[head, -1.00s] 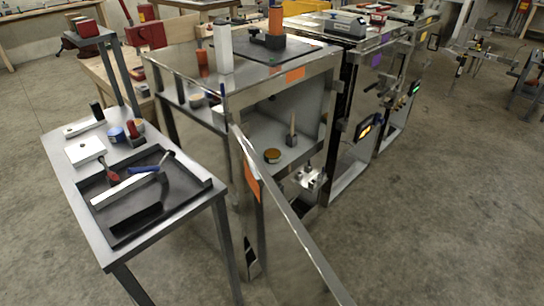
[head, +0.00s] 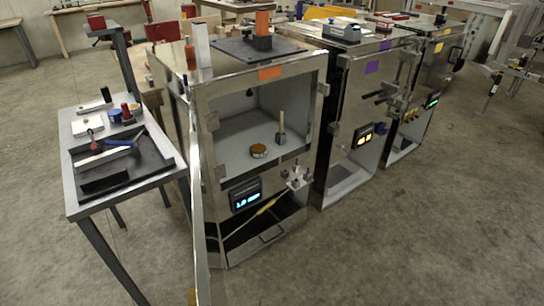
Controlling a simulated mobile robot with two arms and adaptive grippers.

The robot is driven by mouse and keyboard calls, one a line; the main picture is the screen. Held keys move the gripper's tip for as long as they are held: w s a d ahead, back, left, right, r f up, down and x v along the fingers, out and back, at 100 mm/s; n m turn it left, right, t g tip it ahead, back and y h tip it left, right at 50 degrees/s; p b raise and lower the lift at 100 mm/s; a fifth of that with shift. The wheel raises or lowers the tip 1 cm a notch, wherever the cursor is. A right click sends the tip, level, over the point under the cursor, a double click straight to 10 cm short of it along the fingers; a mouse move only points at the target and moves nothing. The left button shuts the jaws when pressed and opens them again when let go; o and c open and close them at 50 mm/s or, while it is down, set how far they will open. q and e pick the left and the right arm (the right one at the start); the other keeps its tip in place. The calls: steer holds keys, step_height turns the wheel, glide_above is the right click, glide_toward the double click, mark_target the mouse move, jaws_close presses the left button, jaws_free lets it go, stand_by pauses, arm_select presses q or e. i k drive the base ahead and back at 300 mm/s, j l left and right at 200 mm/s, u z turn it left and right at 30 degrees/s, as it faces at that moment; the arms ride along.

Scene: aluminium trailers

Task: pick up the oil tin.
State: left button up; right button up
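A short round tin with a brass-coloured top (head: 258,151) stands upright on the floor of the open compartment in the nearest metal cabinet (head: 225,88). It looks like the oil tin, but no label is readable. A dark post-like tool with a wooden-looking handle (head: 281,138) stands just right of it, apart from it. Neither of my grippers is in view.
The cabinet's open door (head: 199,215) is seen nearly edge-on at the left of the opening. A side table (head: 72,188) with a black tray (head: 150,178) stands further left. Below the compartment are a lit display (head: 245,196) and a metal fitting (head: 297,181). Floor at right is clear.

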mark_target(257, 151)
steer(key=i+l+u, duration=0.1)
steer(key=l, duration=0.25)
steer(key=i+l+u, duration=0.1)
steer(key=l, duration=0.25)
steer(key=i+l, duration=0.2)
steer(key=l, duration=0.15)
steer(key=i+l+u, duration=0.15)
steer(key=l, duration=0.25)
steer(key=l+u, duration=0.1)
steer(key=l, duration=0.25)
